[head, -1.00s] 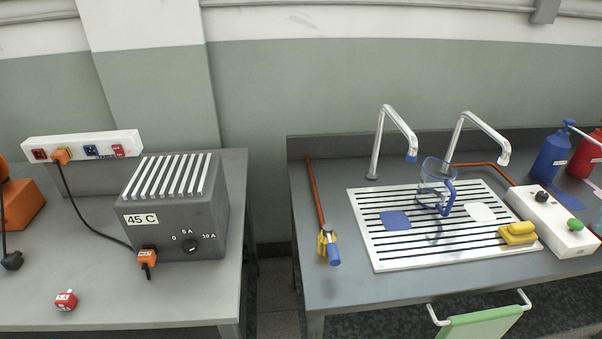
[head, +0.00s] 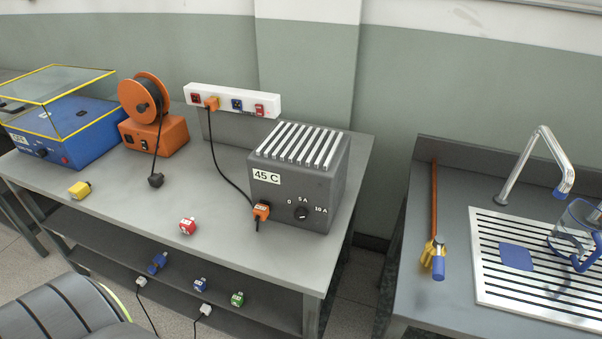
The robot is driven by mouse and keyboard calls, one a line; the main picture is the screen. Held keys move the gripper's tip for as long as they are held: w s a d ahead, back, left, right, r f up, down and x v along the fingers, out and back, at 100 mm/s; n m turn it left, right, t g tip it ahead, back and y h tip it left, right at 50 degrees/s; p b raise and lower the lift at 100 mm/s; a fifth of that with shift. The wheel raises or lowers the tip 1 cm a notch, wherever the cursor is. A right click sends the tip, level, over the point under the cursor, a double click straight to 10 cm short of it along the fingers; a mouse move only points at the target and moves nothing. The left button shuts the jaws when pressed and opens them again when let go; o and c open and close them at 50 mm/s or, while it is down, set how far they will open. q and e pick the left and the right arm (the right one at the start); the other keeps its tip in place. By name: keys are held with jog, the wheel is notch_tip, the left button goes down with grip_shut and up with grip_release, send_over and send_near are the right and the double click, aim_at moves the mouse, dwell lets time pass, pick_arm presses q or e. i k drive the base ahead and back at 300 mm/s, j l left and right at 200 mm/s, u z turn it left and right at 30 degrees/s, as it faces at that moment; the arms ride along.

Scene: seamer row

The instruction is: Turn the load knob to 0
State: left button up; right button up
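The load knob (head: 302,213) is a small round black dial on the front of a dark grey box (head: 327,186) with a ribbed top. The box carries a "45 C" label. Marks "0", "5 A" and "10 A" run left to right around the knob. The pointer's direction is too small to tell. An orange plug (head: 261,211) sits in the box front, left of the knob. Neither gripper is in view.
The box stands near the right end of a grey table (head: 221,238). A white socket strip (head: 232,99), an orange reel unit (head: 155,135), a blue machine (head: 65,130) and a red plug (head: 187,226) share it. A gap separates the sink bench (head: 426,315) at right.

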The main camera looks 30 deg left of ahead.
aim_at(300, 213)
jog(key=u, duration=1.3)
